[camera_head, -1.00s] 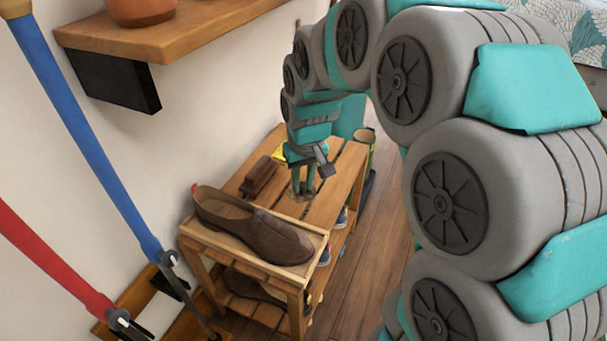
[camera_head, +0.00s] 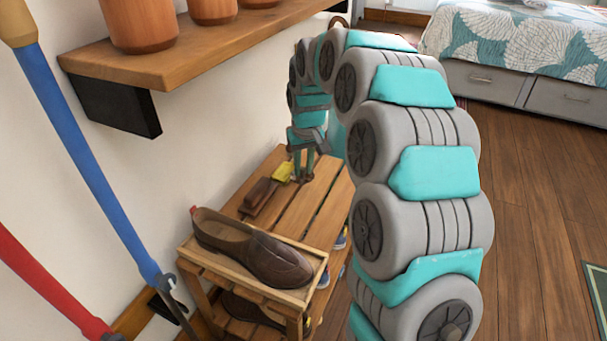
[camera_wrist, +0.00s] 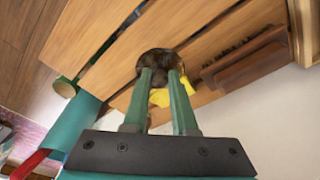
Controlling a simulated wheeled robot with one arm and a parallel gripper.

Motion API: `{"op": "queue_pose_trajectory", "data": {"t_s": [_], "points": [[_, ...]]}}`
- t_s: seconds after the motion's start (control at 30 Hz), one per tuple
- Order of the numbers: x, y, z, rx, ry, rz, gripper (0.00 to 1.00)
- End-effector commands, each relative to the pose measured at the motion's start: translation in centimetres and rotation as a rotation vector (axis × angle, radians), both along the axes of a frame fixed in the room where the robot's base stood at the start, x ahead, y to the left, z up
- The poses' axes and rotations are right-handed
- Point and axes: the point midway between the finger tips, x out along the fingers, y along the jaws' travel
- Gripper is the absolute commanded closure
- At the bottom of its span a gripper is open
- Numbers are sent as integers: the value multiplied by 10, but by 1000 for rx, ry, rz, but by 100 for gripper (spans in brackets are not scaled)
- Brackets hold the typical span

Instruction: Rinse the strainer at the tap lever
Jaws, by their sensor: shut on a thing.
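My gripper (camera_wrist: 168,80) points down over the slatted wooden bench. In the wrist view its two green fingers are closed on a small round, dark brown, mottled thing (camera_wrist: 157,60), which looks like the strainer. The fingertips overlap its edge, and I cannot tell whether it touches the slats. In the head view my gripper (camera_head: 303,168) is at the bench's far end, and the held thing is too small to make out. No tap or tap lever is in view.
A dark brush (camera_head: 258,196) and a yellow thing (camera_head: 283,172) lie on the bench (camera_head: 308,210) near the wall. A brown shoe (camera_head: 255,250) sits at the near end. A shelf with pots (camera_head: 190,48) overhangs the wall side. Open floor (camera_head: 530,170) lies to the right.

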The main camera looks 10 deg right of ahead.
Motion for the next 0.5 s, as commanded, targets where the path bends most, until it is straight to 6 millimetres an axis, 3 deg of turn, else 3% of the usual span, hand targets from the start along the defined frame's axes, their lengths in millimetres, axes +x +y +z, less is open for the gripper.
{"op": "queue_pose_trajectory", "data": {"t_s": [0.23,0.5], "points": [[7,-2,-6,0,2,1,100],[7,-2,-36,-1,2,1,100]]}}
